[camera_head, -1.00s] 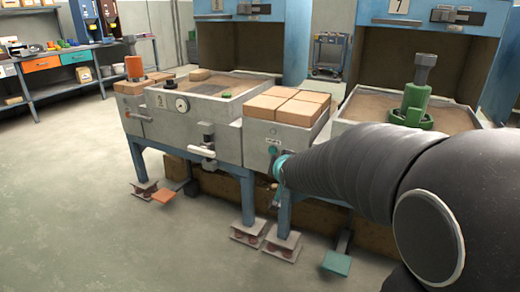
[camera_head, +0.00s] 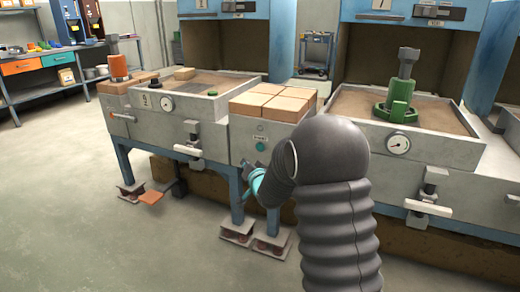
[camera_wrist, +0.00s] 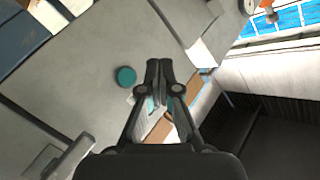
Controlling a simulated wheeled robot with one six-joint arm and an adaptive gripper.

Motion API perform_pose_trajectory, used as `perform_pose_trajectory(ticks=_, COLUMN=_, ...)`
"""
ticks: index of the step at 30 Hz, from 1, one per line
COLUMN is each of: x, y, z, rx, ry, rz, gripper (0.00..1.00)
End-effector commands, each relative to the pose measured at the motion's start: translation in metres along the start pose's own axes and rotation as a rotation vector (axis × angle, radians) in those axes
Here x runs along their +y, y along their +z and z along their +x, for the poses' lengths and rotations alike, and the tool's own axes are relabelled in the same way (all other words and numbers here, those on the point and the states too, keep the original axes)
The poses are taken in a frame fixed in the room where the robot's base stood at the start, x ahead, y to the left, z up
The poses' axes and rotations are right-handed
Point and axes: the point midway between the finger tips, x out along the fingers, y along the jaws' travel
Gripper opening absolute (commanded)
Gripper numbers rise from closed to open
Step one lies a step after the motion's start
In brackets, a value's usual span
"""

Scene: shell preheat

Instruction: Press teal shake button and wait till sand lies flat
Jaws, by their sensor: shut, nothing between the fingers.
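The teal shake button (camera_head: 260,147) is a small round knob on the front of the grey cabinet between two sand boxes. It also shows in the wrist view (camera_wrist: 125,76), left of my fingertips. My gripper (camera_wrist: 160,66) is shut and empty, apart from the button. In the head view my gripper (camera_head: 247,171) is small, partly hidden by my arm, and just below and left of the button. Brown sand fills the left box (camera_head: 224,101) and the right box (camera_head: 465,147). The sand surface is partly covered by objects, and I cannot tell whether it lies fully flat.
Tan blocks (camera_head: 272,102) sit on the cabinet. A green pattern (camera_head: 400,95) stands in the right box. Gauges, white-handled levers (camera_head: 189,150) and an orange pedal (camera_head: 151,197) stick out in front. Open floor lies at the left.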

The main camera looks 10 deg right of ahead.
Motion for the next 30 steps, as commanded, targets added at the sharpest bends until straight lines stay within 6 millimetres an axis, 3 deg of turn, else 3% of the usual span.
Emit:
perform_pose_trajectory(ticks=8, x=0.007, y=-0.010, z=0.011, rx=0.000, ry=0.002, rz=-0.001, gripper=0.00)
perform_pose_trajectory(ticks=21, x=0.035, y=-0.036, z=0.049, rx=0.000, ry=0.000, rz=-0.002, gripper=0.00)
perform_pose_trajectory(ticks=30, x=0.044, y=-0.044, z=0.060, rx=0.000, ry=0.001, rz=-0.001, gripper=0.00)
